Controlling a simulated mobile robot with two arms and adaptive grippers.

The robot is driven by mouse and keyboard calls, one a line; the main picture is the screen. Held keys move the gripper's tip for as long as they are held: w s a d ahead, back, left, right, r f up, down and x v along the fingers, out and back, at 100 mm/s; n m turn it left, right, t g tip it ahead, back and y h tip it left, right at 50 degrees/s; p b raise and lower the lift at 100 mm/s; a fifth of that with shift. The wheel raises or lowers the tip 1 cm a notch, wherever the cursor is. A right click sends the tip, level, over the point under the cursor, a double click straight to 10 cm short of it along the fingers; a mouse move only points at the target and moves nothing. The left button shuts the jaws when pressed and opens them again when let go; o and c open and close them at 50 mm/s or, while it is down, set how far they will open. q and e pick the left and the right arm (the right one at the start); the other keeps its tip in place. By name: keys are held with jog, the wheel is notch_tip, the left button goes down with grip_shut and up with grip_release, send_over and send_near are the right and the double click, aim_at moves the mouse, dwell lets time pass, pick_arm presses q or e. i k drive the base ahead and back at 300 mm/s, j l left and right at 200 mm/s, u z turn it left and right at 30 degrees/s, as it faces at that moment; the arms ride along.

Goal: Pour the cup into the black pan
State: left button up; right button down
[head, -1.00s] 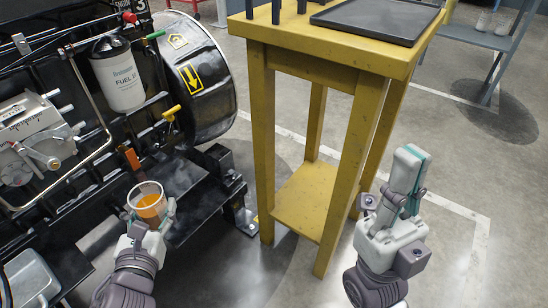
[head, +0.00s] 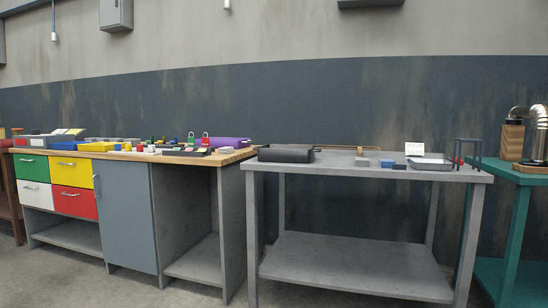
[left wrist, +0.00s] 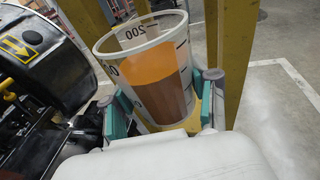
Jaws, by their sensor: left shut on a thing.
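A clear cup (left wrist: 150,62) with black volume marks and "200" holds orange-brown liquid in the left wrist view. It is nearly upright, slightly tilted in the picture. My left gripper (left wrist: 163,112) is shut on it, with a teal-padded finger on each side. In the head view, a dark, near-black pan (head: 286,153) sits on the left end of the grey table, well away from any gripper in sight. Neither gripper shows in the head view, and my right gripper is in no current view.
The grey table (head: 345,171) also carries a shallow tray (head: 432,163), a white card (head: 414,149) and small blocks. A wooden-topped bench (head: 130,157) stands left, a green table (head: 518,173) right. In the left wrist view, yellow legs (left wrist: 236,55) and a black drum (left wrist: 40,55) are close by.

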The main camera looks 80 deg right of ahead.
aim_at(293, 153)
jog(key=z, duration=1.7)
jog(key=j+z, duration=0.25)
jog(key=z, duration=0.2)
jog(key=j+z, duration=0.25)
jog(key=z, duration=0.2)
jog(key=k+j+z, duration=0.1)
jog(key=z, duration=0.35)
jog(key=j, duration=0.1)
